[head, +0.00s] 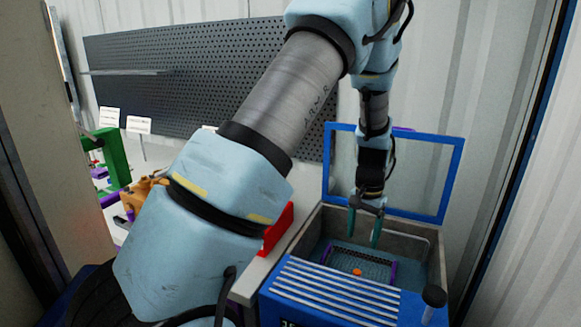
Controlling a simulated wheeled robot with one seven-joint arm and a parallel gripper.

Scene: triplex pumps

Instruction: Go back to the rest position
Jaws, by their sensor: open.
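My gripper (364,226) hangs pointing down from my raised blue arm at the right of the head view. Its two green fingers are apart, and I see nothing between them. The fingers are over the opening of a blue and grey machine tub (437,255), whose framed lid (452,180) stands open behind them. Inside the tub is a dark mesh basket (385,266) with purple ends. A small orange part (357,271) lies in the basket, below the fingers and apart from them. My arm hides the middle of the workbench.
A pale workbench (250,283) stands left of the tub, with a red piece (279,228) at its right end. A green stand (113,155) and an orange-brown object (140,195) are at the left. A pegboard (200,75) is behind. Walls close in at both sides.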

